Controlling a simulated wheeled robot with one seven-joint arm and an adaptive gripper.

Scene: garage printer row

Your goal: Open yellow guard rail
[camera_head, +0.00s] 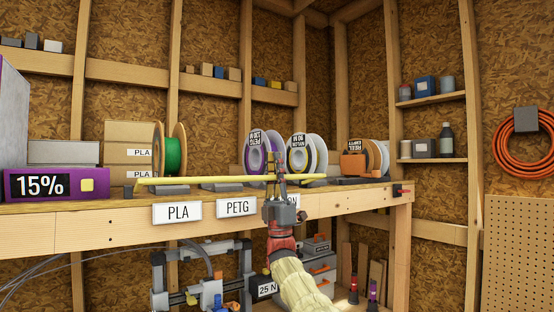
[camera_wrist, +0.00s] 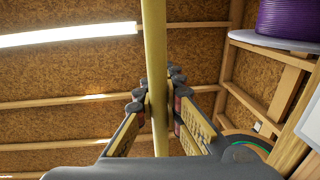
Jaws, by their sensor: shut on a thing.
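The yellow guard rail (camera_head: 220,181) is a thin bar running nearly level along the front of the shelf, in front of the spools. My gripper (camera_head: 276,168) points upward at the rail, toward its right part. In the wrist view the rail (camera_wrist: 154,45) passes between the two fingers, and my gripper (camera_wrist: 157,97) is shut on it. The rail's left end lies near the green spool (camera_head: 174,155). The gripper hides a short stretch of the rail.
Purple (camera_head: 254,165) and black-and-white (camera_head: 297,170) spools stand close behind the rail. PLA (camera_head: 177,212) and PETG (camera_head: 237,208) labels hang on the wooden shelf front (camera_head: 90,230). A printer frame (camera_head: 160,270) stands below.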

